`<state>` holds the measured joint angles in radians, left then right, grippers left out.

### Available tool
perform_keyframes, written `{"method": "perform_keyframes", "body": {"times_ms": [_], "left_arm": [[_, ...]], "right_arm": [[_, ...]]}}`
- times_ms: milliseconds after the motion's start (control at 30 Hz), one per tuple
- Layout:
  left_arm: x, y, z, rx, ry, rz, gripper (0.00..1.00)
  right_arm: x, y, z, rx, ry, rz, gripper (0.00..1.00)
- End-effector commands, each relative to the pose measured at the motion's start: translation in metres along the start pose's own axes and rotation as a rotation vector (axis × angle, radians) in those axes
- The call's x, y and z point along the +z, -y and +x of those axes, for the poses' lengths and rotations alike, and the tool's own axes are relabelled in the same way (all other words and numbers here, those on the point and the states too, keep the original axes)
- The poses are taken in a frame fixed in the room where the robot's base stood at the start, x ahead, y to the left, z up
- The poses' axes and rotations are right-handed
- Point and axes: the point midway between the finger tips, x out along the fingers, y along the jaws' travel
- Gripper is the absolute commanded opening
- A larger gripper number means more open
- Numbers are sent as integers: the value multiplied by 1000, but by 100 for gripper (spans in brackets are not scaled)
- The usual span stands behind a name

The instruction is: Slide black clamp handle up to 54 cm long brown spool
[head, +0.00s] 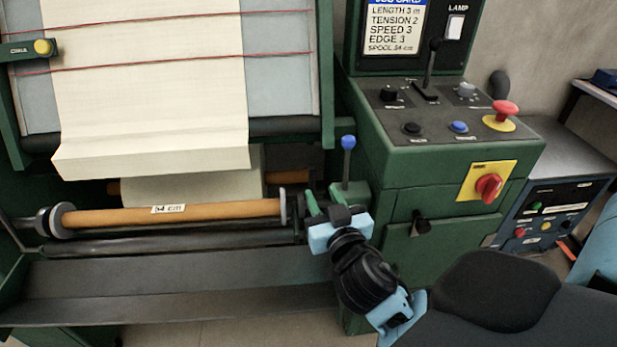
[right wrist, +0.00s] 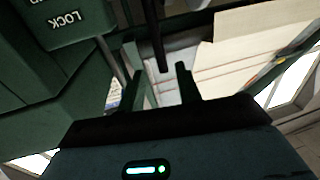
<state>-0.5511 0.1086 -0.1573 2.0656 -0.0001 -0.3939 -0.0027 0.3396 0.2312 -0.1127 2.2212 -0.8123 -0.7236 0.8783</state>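The brown spool (head: 230,209) with a "54 cm" label lies across the machine in the head view, between a disc (head: 60,221) at its left end and a thin grey disc (head: 283,207) at its right end. My right gripper (head: 322,207) is just right of that right disc. In the right wrist view its two dark fingers (right wrist: 162,82) stand apart. A black bar (right wrist: 155,38), perhaps the clamp handle, shows just beyond and between the fingertips; I cannot tell whether they touch it. In the head view the clamp handle is not clear behind the gripper. My left gripper is out of view.
A blue-knobbed lever (head: 348,143) rises from a green block just above my right gripper. The green control cabinet (head: 440,165) stands to the right, with a red stop button (head: 505,108). Cream web (head: 150,90) hangs above the spool. A grey tray (head: 170,285) runs below.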

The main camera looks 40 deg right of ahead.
Motion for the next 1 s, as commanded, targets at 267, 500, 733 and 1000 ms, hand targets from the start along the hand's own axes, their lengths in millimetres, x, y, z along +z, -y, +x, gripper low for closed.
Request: {"method": "perform_keyframes", "body": {"times_ms": [267,500,733,1000], "left_arm": [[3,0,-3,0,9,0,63],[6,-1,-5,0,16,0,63],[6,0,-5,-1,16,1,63],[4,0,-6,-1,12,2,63]], "right_arm": [[-2,0,40,0,-2,-4,34],[0,0,67,-1,1,-2,34],[0,0,73,-1,2,-1,34],[0,0,73,-1,2,-1,20]]}}
